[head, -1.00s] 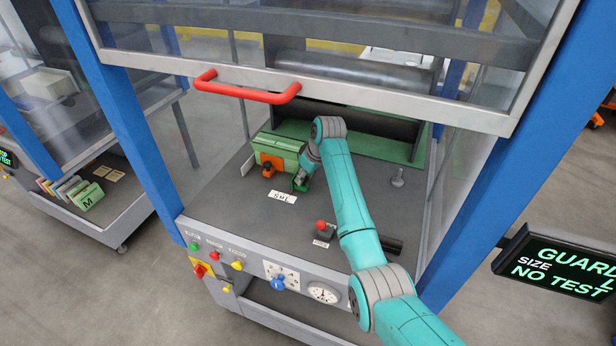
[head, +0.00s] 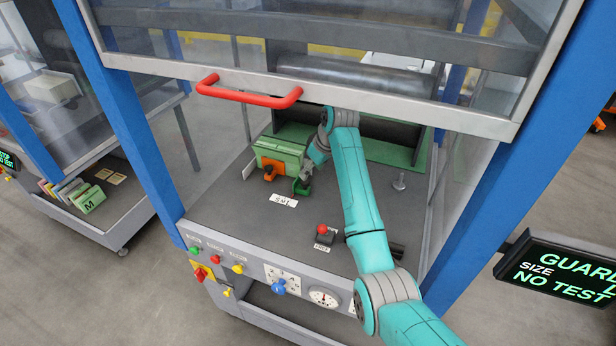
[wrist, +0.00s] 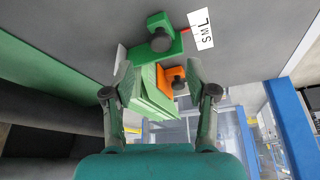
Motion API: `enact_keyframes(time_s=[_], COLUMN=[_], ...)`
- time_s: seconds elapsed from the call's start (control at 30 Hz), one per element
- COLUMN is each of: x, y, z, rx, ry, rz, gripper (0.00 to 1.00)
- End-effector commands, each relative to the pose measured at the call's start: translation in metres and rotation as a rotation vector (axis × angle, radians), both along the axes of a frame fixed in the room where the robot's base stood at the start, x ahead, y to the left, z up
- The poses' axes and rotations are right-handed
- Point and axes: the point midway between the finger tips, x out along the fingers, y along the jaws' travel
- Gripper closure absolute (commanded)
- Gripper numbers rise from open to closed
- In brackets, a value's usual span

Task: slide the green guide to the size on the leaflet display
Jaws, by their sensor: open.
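The green guide (head: 302,187) stands on the grey machine bed, right of an orange clamp (head: 270,172). In the wrist view the guide (wrist: 165,45) is a green block with a dark round knob. A red pointer (wrist: 185,30) reaches from it toward the white S M L label (wrist: 201,30); I cannot tell the exact letter it marks. The label (head: 284,200) lies in front of the guide in the head view. My gripper (head: 306,172) is open just behind the guide. Its fingers (wrist: 160,72) show apart, with no grip on anything. The display (head: 560,272) reads SIZE, its letter cut off, apparently L.
Green leaflets or blocks (head: 280,153) stand behind the orange clamp. The raised guard with its red handle (head: 248,92) hangs above the bed. A red-knobbed lever (head: 323,232) and a metal peg (head: 399,181) stand to the right.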

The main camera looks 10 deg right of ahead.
Motion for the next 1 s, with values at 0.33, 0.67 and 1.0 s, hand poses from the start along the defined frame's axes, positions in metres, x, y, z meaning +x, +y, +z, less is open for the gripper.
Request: enact_keyframes(time_s=[0.33, 0.67, 1.0], x=[-0.016, -0.018, -0.018], y=[-0.009, -0.011, -0.010], z=[0.045, 0.050, 0.050], rx=[0.001, 0.000, 0.000], ry=[0.000, 0.000, 0.000], rz=[0.000, 0.000, 0.001], gripper=[0.43, 0.43, 0.43])
